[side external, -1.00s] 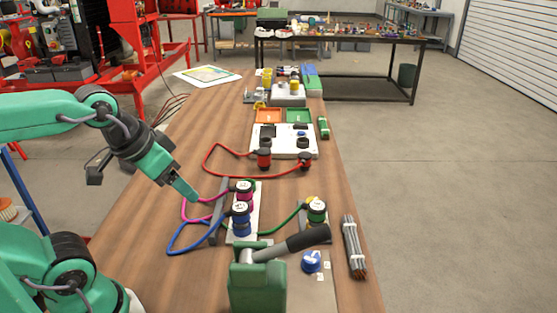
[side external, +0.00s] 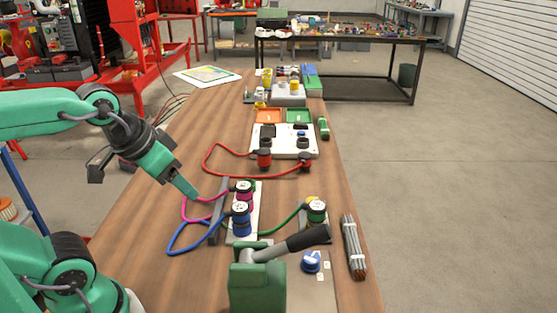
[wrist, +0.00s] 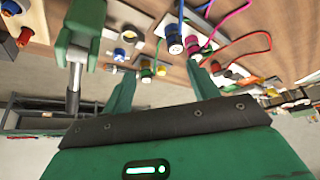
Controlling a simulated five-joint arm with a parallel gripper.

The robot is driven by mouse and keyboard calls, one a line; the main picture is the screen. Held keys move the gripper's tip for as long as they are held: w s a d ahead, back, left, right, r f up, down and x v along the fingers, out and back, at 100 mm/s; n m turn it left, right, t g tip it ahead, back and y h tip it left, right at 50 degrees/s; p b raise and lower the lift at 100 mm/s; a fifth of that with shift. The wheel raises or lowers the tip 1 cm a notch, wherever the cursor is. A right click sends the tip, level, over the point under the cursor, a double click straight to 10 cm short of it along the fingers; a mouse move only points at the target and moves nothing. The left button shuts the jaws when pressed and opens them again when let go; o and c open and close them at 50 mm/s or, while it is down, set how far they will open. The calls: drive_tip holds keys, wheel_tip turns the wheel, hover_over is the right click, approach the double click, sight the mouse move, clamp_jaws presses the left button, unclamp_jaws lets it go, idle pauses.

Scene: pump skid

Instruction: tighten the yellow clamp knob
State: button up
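I cannot tell for certain which yellow part is the clamp knob. A small yellow part (side external: 312,200) shows behind the green-banded round connector (side external: 316,212), mostly hidden by it. In the wrist view, a yellow part (wrist: 162,69) shows beside the same kind of connector (wrist: 146,72), between my fingers in the picture but beyond them. My gripper (side external: 190,191) hangs over the left part of the bench, left of the connectors. In the wrist view, the fingers of my gripper (wrist: 161,84) are spread apart with nothing held between them.
A green lever block (side external: 257,285) with a black handle stands at the front, near a blue knob (side external: 311,262). Pink and blue cables (side external: 183,243) loop below my gripper. A cable bundle (side external: 354,247) lies at the right edge. Other yellow parts (side external: 294,86) stand far back.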

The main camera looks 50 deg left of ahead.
drive_tip(key=w, duration=0.1)
drive_tip(key=n+g, duration=0.6)
drive_tip(key=n, duration=0.3)
hover_over(313, 198)
drive_tip(key=s, duration=0.1)
drive_tip(key=f, duration=0.9)
drive_tip(key=d+f, duration=0.1)
drive_tip(key=f, duration=0.4)
drive_tip(key=shift+s+f, duration=0.1)
drive_tip(key=shift+f, duration=0.4)
drive_tip(key=shift+f, duration=0.2)
drive_tip(key=shift+f, duration=3.75)
